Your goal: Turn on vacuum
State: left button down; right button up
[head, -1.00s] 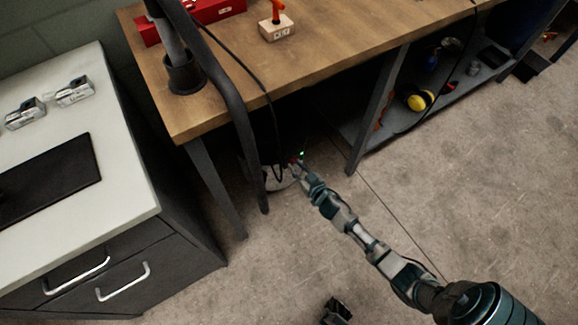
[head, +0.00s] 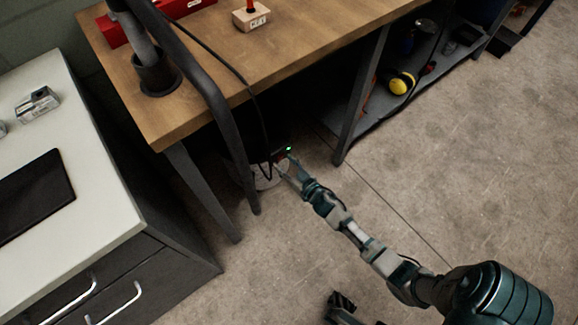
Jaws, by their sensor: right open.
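The vacuum (head: 266,180) stands on the floor in shadow under the wooden workbench. Its lower part looks pale and its top is dark. A small green light (head: 288,150) glows at its top, with a small red patch beside it. A thick dark hose (head: 222,120) hangs over the bench edge in front of it. My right gripper (head: 284,167) is open, with its fingertips close to the vacuum's top just below the green light. I cannot tell whether they touch it. A dark part at the bottom edge appears to be my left gripper (head: 341,302); its fingers are unclear.
The wooden workbench (head: 300,50) overhangs the vacuum, with metal legs on both sides. A thin black cable (head: 222,62) hangs over its edge. A white-topped drawer cabinet (head: 100,210) stands at left. A lower shelf (head: 385,100) holds a yellow item. The floor at right is clear.

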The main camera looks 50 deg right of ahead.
jog(key=v, duration=1.1)
jog(key=shift+s+a, duration=0.2)
jog(key=shift+s, duration=0.2)
jog(key=shift+f, duration=0.1)
